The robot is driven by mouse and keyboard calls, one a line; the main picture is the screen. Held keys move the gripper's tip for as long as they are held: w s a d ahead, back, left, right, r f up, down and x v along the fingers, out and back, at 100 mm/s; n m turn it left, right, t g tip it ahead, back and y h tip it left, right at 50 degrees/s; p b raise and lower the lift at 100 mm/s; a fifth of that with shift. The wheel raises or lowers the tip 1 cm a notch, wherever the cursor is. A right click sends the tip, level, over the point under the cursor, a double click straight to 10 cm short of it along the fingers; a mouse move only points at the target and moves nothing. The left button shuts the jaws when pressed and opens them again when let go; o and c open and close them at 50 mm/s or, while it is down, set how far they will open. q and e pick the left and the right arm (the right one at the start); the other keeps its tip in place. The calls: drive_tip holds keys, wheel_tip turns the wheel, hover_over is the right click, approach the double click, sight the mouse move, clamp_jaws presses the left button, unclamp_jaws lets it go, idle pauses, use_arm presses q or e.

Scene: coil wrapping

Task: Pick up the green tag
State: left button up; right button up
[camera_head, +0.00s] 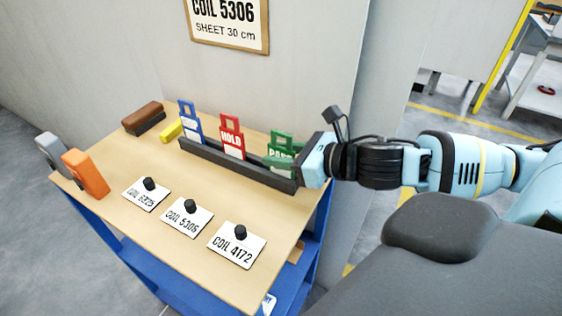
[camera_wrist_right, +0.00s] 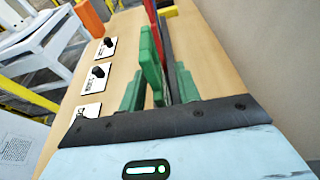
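The green tag (camera_head: 281,148) stands upright at the right end of a black rack, beside a red tag (camera_head: 232,137) and a blue tag (camera_head: 189,122). My right gripper (camera_head: 304,163) is at the rack's right end, close beside the green tag. In the right wrist view the green tag (camera_wrist_right: 151,66) stands between two greenish finger-like shapes, with gaps on both sides. The right gripper (camera_wrist_right: 158,92) looks open around it, not gripping. In the head view its fingertips are hard to make out. My left gripper is not in view.
The black rack (camera_head: 215,160) runs along the back of a wooden tabletop (camera_head: 130,160). Several white coil cards with black knobs (camera_head: 238,245) lie in front. An orange block (camera_head: 86,174), a grey block and a brown brush-like item (camera_head: 143,116) sit at left. A wall stands behind.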

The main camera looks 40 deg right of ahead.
clamp_jaws()
idle(0.4)
